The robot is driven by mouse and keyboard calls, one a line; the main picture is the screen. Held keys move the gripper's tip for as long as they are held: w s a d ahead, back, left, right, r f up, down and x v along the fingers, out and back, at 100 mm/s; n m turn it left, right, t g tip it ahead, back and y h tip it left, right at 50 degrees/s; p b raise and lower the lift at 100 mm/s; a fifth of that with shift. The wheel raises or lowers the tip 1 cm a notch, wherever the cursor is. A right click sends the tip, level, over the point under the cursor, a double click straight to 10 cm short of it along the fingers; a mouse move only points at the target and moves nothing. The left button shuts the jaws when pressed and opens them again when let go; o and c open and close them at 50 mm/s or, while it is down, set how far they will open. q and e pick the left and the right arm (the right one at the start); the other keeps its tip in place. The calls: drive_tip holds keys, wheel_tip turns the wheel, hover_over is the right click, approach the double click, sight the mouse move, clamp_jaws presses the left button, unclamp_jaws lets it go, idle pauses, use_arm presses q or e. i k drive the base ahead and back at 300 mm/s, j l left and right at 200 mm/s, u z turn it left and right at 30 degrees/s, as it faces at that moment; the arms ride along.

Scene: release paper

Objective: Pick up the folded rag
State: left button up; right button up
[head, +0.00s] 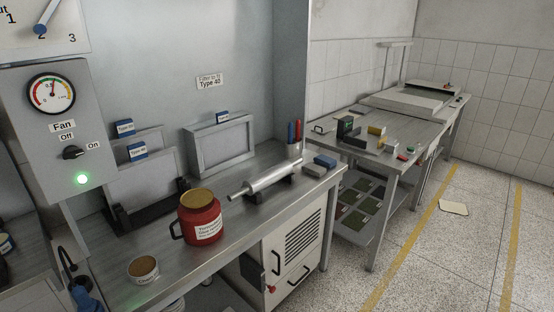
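I cannot tell for sure which thing is the folded rag. A small blue block-like item (325,161) lies at the right end of the near metal bench. Beside it is a flat grey item (314,170), close to the bench edge. A flat cream piece (453,207) lies alone on the speckled floor to the right; whether it is cloth or paper is unclear. Neither of my grippers shows in the head view.
The near bench (237,213) carries a red pot (201,222), an open tin (143,269), a metal roller (267,185) and a cup with pens (294,148). A second bench (398,140) stands behind at right. The floor between yellow lines is mostly clear.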

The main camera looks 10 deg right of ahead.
sight(327, 161)
drive_tip(key=i+l+u, duration=0.3)
drive_tip(key=l+u, duration=0.3)
drive_tip(key=i+l+u, duration=0.15)
drive_tip(key=l+u, duration=0.2)
drive_tip(key=i+l+u, duration=0.1)
drive_tip(key=l+u, duration=0.2)
